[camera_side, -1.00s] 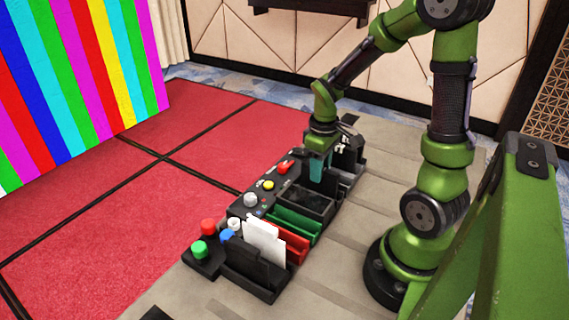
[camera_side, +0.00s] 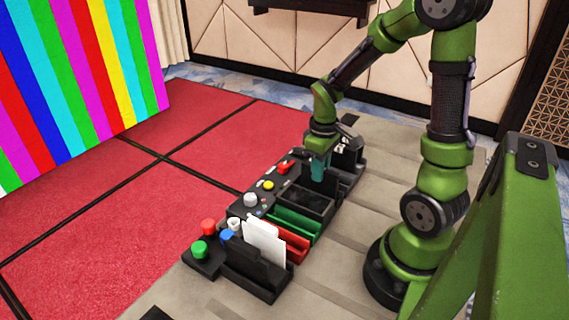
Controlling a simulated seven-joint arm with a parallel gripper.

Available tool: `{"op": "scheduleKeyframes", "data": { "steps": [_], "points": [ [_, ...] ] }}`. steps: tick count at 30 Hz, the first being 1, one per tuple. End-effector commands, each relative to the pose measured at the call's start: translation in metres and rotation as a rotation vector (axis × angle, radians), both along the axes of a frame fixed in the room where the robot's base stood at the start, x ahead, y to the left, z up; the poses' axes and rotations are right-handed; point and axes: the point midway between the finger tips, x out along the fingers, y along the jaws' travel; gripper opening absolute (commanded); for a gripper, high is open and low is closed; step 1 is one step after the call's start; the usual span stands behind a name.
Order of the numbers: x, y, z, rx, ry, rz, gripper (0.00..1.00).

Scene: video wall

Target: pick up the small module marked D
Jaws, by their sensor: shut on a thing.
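My gripper (camera_side: 319,168) is at the far part of the black console, pointing down over the area just behind the open black compartment. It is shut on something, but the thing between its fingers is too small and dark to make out. I cannot read a D on any piece. Small dark blocks with white marks (camera_side: 342,146) stand at the far end of the console, to the right of my gripper and partly hidden by it.
The black console (camera_side: 262,282) carries red, yellow, grey, green and blue knobs along its left side. A green bin (camera_side: 296,224), a red bin (camera_side: 294,243) and upright white cards (camera_side: 264,243) stand nearer. A green frame (camera_side: 500,230) rises at right. Red floor at left is clear.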

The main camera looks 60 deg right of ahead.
Motion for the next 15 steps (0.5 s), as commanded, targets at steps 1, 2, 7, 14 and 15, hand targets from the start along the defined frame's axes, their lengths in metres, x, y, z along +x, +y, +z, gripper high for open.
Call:
{"op": "scheduleKeyframes", "data": {
  "steps": [1, 2, 7, 14, 15],
  "points": [
    [0.000, 0.000, 0.001, -0.001, -0.001, 0.000, 0.04],
    [0.000, 0.000, 0.002, -0.001, -0.002, 0.000, 0.04],
    [0.001, 0.000, 0.010, -0.001, -0.002, 0.001, 0.04],
    [0.001, 0.000, 0.022, -0.001, -0.002, 0.001, 0.04],
    [0.001, 0.000, 0.024, -0.002, -0.003, 0.001, 0.04]
  ]
}}
